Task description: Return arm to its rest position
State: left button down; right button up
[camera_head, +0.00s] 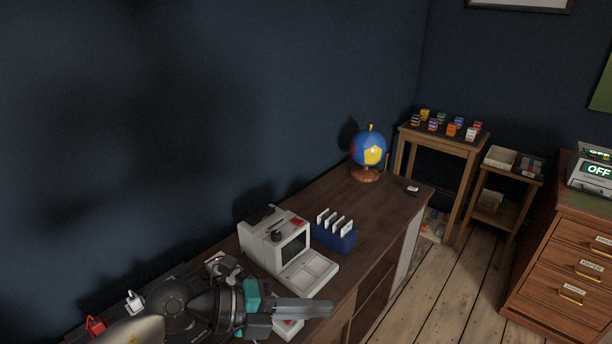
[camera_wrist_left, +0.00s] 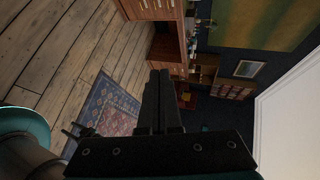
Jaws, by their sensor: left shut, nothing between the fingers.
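My left gripper (camera_head: 303,308) reaches in from the lower left in the head view, above the near end of the dark wooden desk (camera_head: 385,205). Its fingers point right and are shut with nothing between them. In the left wrist view the closed fingers (camera_wrist_left: 160,88) stand in the middle of the picture, with open floor and furniture far beyond them. The arm hides part of the near desk top. My right gripper does not show.
A white machine (camera_head: 268,240) with a screen stands on the desk close to my left gripper. Beside it is a blue card rack (camera_head: 336,236). A globe (camera_head: 368,148) stands at the far end. A wooden drawer cabinet (camera_head: 565,260) is at right. Plank floor (camera_head: 455,285) between is clear.

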pick_arm(q)
notch_tip(320, 180, up, 8)
jog(key=w+d+f+n+t+h, duration=0.1)
jog(key=n+t+h, duration=0.2)
jog(key=n+t, duration=0.1)
jog(key=w+a+r+n+t+y, duration=0.4)
jog(key=a+r+n+t, duration=0.15)
jog(key=n+t, duration=0.45)
jog(key=s+a+f+n+g+y, duration=0.3)
jog(key=a+f+n+y, duration=0.9)
jog(key=a+n+y, duration=0.15)
jog(key=s+f+n+g+h, duration=0.1)
jog(key=s+f+g, duration=0.5)
jog(key=s, duration=0.4)
jog(key=s+f+n+g, duration=0.2)
jog(key=s+f+g, duration=0.4)
jog(key=s, duration=0.4)
notch_tip(320, 180, down, 24)
jog(key=s, duration=0.2)
jog(key=s+a+f+g, duration=0.1)
jog(key=s+a+f, duration=0.1)
jog(key=s+f, duration=1.1)
jog(key=shift+s+g, duration=0.3)
jog(key=shift+s, duration=0.5)
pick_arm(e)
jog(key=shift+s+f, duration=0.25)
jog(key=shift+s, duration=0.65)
